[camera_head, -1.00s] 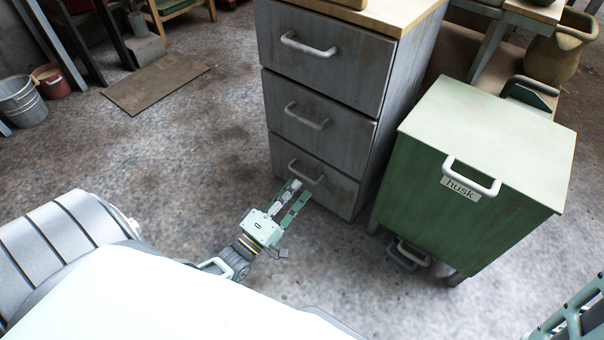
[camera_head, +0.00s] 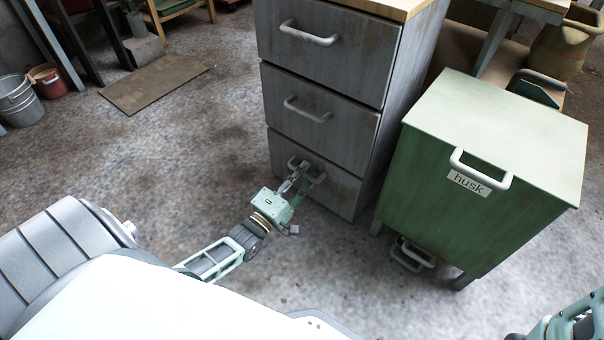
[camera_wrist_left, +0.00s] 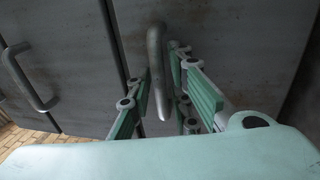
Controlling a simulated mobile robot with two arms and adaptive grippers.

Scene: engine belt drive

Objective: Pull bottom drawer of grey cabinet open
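The grey cabinet (camera_head: 395,110) has three drawers, all flush with its front. The bottom drawer (camera_head: 335,190) has a pale bar handle (camera_head: 316,180). My left gripper (camera_head: 302,179) is at this handle, with its fingers apart. In the left wrist view, the handle (camera_wrist_left: 157,75) stands upright in the picture between the green fingers of the left gripper (camera_wrist_left: 165,105), with gaps on both sides. Whether a finger touches the handle or drawer face is not clear. Part of my right arm shows at the lower right corner of the head view; its gripper is not visible.
A green cabinet labelled husk (camera_head: 440,205) stands close to the right of the grey cabinet. The floor (camera_head: 190,150) in front and to the left is clear. A flat brown board (camera_head: 153,84) and buckets (camera_head: 18,100) lie farther left.

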